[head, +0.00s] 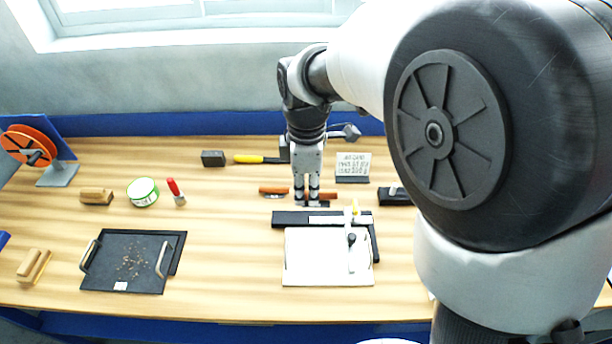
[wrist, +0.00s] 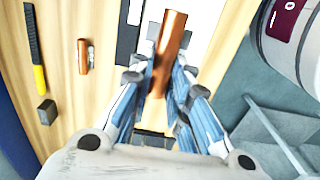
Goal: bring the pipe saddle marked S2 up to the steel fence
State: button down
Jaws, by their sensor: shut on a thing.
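My gripper (head: 306,198) points down over the workbench, just beyond the white plate. In the wrist view its fingers (wrist: 170,85) are shut on a copper-coloured half-round saddle (wrist: 170,40). In the head view part of this saddle (head: 324,196) shows right of the fingers. Its S2 mark is not readable. A second copper-coloured saddle (head: 273,191) lies on the bench to the left, apart from my gripper; it also shows in the wrist view (wrist: 83,57). A dark straight bar (head: 290,219), apparently the steel fence, runs along the plate's far edge, nearer the camera than my gripper.
The white plate (head: 305,262) carries an upright clamp-like part (head: 352,240). A sign (head: 353,166) and a dark block (head: 396,196) stand to the right. A yellow-handled tool (head: 250,159) lies behind. A black tray (head: 125,275) is at left, with bare wood between.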

jog(key=b, duration=1)
send_near(322, 242)
jog(key=shift+w+a+f, duration=0.1)
jog(key=shift+a+f, duration=1.7)
jog(key=shift+a, duration=0.25)
jog(key=shift+f, duration=1.4)
jog(key=shift+d, duration=1.95)
dwell(0.7)
jog(key=c, duration=1.4)
grip_release()
jog(key=shift+c, duration=0.2)
